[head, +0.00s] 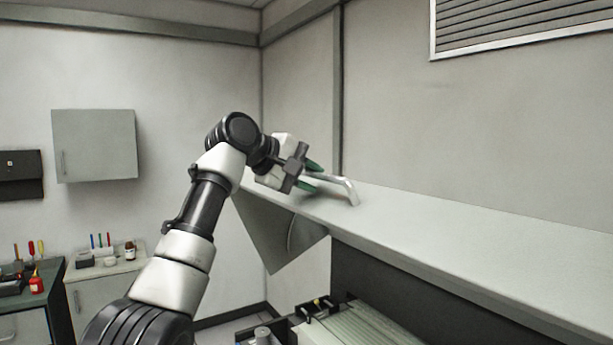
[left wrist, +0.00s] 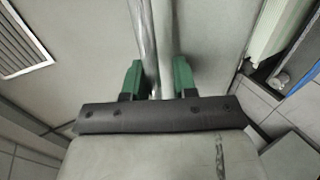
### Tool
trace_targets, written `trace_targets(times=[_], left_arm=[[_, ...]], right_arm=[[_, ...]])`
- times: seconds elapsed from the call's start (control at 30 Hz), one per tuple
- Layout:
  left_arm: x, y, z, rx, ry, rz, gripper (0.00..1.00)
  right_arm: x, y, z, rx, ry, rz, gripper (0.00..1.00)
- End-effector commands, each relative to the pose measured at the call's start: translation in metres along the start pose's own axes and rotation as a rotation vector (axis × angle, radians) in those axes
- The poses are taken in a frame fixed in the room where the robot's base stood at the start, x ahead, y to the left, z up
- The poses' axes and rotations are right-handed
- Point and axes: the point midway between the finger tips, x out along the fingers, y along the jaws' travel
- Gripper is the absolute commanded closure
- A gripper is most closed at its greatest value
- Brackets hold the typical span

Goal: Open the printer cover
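The printer cover (head: 450,232) is a long pale grey panel running along the right side of the head view. It appears raised, with a dark gap and a bundle of pale green-white cards below its front edge. A silver bar handle (head: 341,184) stands on its left end. My left gripper (head: 311,175) is at this handle, one green finger on each side. In the left wrist view the silver bar (left wrist: 163,45) runs between the fingers (left wrist: 158,80) and about fills the space, so the gripper looks shut on it. My right gripper is not in view.
The pale cards (head: 365,325) lie below the cover's front edge. A wall cabinet (head: 95,145) hangs at the left. Low counters with pens and small bottles (head: 130,250) stand below it. A vent grille (head: 520,25) is high on the right wall.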

Motion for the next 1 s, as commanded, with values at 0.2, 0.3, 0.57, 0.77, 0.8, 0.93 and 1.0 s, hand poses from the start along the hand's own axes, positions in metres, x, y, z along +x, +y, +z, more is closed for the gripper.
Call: trace_targets(times=[0.2, 0.3, 0.57, 0.77, 0.8, 0.93, 1.0], left_arm=[[0.000, 0.000, 0.000, 0.000, 0.000, 0.001, 0.62], [-0.001, 0.000, 0.000, 0.000, 0.000, 0.002, 0.62], [-0.017, -0.002, -0.001, 0.001, 0.003, 0.006, 0.62], [-0.058, -0.003, 0.000, 0.002, 0.004, 0.009, 0.62], [-0.066, -0.002, 0.000, 0.003, 0.004, 0.009, 0.62], [-0.089, -0.001, 0.000, 0.003, 0.003, 0.007, 0.62], [-0.098, -0.001, 0.000, 0.003, 0.003, 0.007, 0.62]], right_arm=[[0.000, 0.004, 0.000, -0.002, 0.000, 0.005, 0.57], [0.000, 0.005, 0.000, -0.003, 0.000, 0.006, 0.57], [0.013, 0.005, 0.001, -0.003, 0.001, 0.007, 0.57], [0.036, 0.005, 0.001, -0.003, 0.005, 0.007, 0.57], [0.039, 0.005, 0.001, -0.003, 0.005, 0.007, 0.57], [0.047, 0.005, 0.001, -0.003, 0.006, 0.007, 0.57], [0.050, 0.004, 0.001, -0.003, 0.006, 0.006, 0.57]])
